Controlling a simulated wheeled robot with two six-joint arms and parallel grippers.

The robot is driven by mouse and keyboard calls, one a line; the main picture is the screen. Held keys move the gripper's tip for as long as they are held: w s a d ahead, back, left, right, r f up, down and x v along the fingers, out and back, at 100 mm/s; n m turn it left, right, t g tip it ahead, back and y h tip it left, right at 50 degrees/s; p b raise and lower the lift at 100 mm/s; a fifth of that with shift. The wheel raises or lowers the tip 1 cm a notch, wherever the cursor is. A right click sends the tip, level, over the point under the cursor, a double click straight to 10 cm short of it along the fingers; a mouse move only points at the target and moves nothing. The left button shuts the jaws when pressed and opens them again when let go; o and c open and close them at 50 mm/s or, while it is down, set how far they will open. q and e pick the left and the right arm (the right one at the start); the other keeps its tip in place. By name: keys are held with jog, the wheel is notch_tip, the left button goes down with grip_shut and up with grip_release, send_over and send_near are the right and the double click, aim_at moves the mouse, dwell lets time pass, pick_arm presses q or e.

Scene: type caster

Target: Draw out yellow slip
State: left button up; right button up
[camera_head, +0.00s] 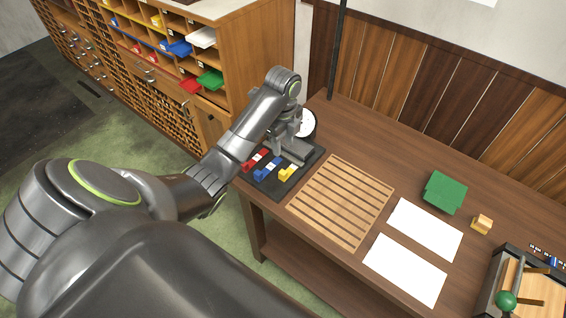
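A black tray (273,193) lies at the left end of the wooden table. It holds a red piece (254,161), a blue piece (265,171) and a yellow slip (288,173) in a row, with white parts beside the colours. The yellow slip is the rightmost of the row. My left gripper (291,157) points down over the back right part of the tray, close behind the yellow slip. Its fingertips are small and partly hidden by the gripper body, so I cannot tell whether they touch anything. My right gripper does not show.
A slatted wooden board (341,203) lies right of the tray, then two white sheets (425,229), a green block (444,192) and a small wooden block (482,224). A round white dial (307,122) stands behind my gripper. A pigeonhole cabinet (245,50) stands at the left.

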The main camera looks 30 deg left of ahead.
aim_at(283, 172)
pick_arm(q)
notch_tip(283, 172, down, 10)
jog(key=b, duration=0.9)
jog(key=shift+f, duration=0.2)
jog(key=shift+f+p, duration=0.45)
jog(key=shift+f, duration=0.6)
jog(key=shift+c, duration=0.4)
grip_shut()
